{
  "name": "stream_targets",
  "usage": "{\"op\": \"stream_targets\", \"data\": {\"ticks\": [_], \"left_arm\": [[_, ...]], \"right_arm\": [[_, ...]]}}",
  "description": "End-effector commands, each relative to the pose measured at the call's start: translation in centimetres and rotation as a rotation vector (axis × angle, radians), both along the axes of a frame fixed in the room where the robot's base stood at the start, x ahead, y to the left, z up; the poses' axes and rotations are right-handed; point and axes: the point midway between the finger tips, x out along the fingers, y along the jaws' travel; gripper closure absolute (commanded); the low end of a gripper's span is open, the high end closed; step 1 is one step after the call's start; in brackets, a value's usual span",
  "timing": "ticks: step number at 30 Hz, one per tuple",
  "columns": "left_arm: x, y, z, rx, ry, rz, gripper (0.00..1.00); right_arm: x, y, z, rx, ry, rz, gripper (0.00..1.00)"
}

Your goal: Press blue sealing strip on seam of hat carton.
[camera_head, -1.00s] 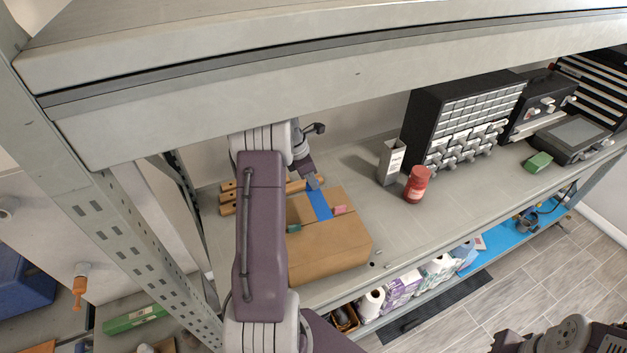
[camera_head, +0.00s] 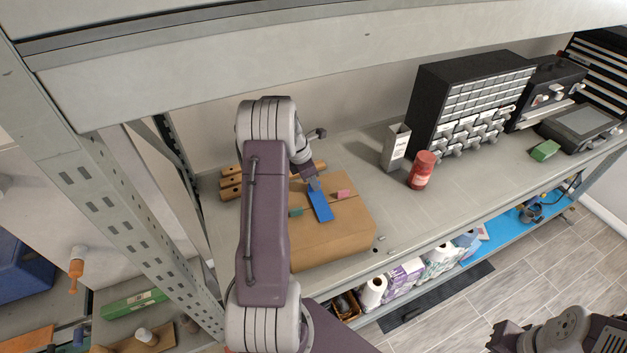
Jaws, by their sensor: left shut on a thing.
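The brown hat carton (camera_head: 345,231) sits on the grey shelf. A pink tab (camera_head: 343,194) and a green tab (camera_head: 296,212) show on its top. My left gripper (camera_head: 315,184) is over the far part of the carton, shut on the upper end of the blue sealing strip (camera_head: 321,206). The strip slants down across the middle of the carton top; whether it lies flat against the seam I cannot tell. The seam under it is hidden. Part of my right arm shows at the bottom right, away from the carton; its fingers cannot be made out.
Wooden rods (camera_head: 230,182) lie behind my left arm. A grey open box (camera_head: 395,148), a red jar (camera_head: 421,170) and a black drawer cabinet (camera_head: 470,105) stand to the right. A thick rack beam (camera_head: 300,78) spans above.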

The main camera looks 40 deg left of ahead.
Motion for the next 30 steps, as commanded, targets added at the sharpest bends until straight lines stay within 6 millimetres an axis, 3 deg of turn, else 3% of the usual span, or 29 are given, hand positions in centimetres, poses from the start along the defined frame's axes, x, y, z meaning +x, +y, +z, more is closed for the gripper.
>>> {"op": "stream_targets", "data": {"ticks": [26,27,29,30], "left_arm": [[0.01,0.00,-0.27,0.000,0.000,0.000,1.00],[0.01,0.00,-0.27,0.000,0.000,0.000,0.87],[0.01,0.00,-0.27,0.000,0.000,0.000,0.70],[0.01,0.00,-0.27,0.000,0.000,0.000,0.67]], "right_arm": [[0.01,0.00,-0.10,0.000,0.000,0.000,1.00],[0.01,0.00,-0.10,0.000,0.000,0.000,1.00],[0.00,0.00,-0.10,0.000,0.000,0.000,1.00],[0.00,0.00,-0.10,0.000,0.000,0.000,1.00]]}}
